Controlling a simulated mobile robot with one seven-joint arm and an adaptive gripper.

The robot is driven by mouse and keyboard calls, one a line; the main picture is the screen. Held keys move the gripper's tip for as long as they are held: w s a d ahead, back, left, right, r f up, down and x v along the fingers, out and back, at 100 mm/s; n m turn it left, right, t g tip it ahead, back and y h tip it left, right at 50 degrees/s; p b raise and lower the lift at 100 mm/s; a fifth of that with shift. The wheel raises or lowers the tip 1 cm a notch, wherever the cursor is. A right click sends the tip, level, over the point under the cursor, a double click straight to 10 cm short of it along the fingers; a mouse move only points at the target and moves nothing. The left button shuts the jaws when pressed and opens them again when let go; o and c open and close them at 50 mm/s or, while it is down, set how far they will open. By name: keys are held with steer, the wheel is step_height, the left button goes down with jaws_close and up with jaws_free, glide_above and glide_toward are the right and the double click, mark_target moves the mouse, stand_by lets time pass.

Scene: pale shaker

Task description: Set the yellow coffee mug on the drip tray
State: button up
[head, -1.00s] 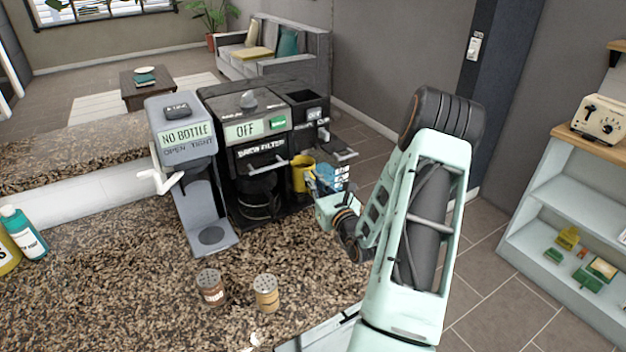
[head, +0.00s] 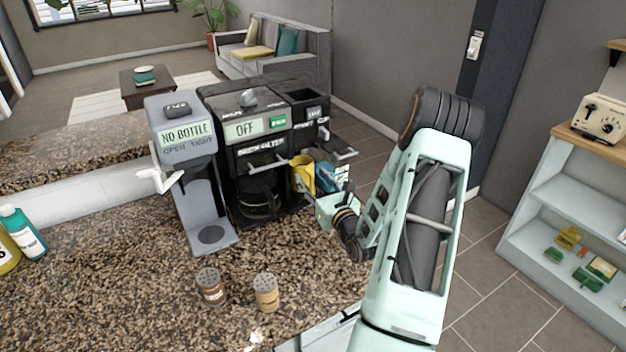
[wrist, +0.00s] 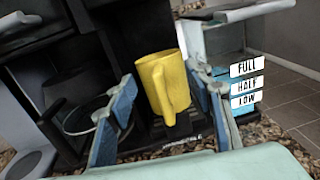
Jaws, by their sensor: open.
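The yellow mug (wrist: 164,84) is upright between the two blue fingers of my gripper (wrist: 162,108) in the wrist view, its handle facing the camera. My gripper is open, with a visible gap on both sides of the mug. In the head view the mug (head: 303,174) is at the right bay of the black coffee machine, partly hidden by my gripper (head: 322,188). A dark slatted surface, which looks like the drip tray (wrist: 190,147), lies below the mug. I cannot tell for certain whether the mug's base touches it.
The black coffee machine (head: 262,130) reads OFF. A grey dispenser (head: 186,135) reading NO BOTTLE stands to its left. Two shakers (head: 211,287) stand on the speckled counter (head: 130,270). A blue container with FULL, HALF and LOW labels (wrist: 243,86) is right of the mug.

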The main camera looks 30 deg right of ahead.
steer(key=shift+s, duration=0.15)
steer(key=s+a, duration=0.1)
steer(key=s, duration=0.5)
steer(key=shift+s, duration=0.35)
stand_by(0.6)
